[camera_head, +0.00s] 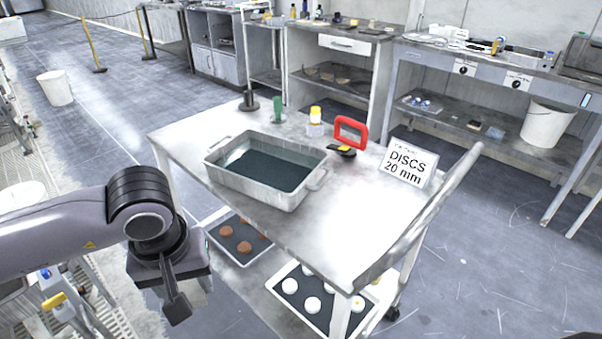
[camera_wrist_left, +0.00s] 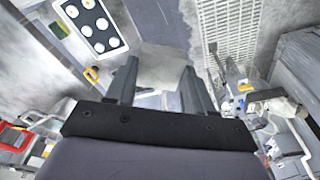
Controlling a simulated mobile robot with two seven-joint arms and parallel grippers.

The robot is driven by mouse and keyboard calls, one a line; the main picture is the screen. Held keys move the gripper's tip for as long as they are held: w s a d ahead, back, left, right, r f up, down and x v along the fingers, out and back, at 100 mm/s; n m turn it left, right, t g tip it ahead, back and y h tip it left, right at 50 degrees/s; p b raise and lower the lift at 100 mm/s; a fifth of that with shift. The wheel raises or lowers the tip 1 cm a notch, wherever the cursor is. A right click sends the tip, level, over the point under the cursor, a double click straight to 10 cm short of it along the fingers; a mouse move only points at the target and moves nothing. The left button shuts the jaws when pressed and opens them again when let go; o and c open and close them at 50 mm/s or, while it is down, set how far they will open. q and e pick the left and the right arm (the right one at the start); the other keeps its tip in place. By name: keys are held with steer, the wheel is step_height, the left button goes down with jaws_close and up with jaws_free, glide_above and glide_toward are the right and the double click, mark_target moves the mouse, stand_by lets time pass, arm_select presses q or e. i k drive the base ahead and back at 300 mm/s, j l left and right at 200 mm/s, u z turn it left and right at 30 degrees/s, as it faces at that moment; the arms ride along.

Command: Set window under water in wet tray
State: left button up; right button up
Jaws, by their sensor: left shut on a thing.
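The wet tray (camera_head: 217,176) is a pale grey rectangular pan with end handles, standing on the cart top. It holds dark water (camera_head: 268,170). My left gripper (camera_head: 176,303) hangs to the left of the cart, lower left of the tray and apart from it, pointing down. In the left wrist view its two fingers (camera_wrist_left: 158,82) stand apart with a pale grey flat piece (camera_wrist_left: 163,66) between them, which I take to be the window; its outline is faint. In the head view the held piece is hidden. My right gripper is not in view.
Trays of white discs (camera_head: 306,290) and brown discs (camera_head: 238,238) lie below. The cart's front right top is clear.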

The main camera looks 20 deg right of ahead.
mark_target(282, 179)
steer(key=j+z, duration=0.15)
steer(key=z, duration=0.3)
steer(key=j+z, duration=0.15)
steer(key=z, duration=0.3)
steer(key=j+z, duration=0.15)
steer(key=z, duration=0.3)
steer(key=j+z, duration=0.15)
steer(key=z, duration=0.3)
steer(key=i, duration=0.4)
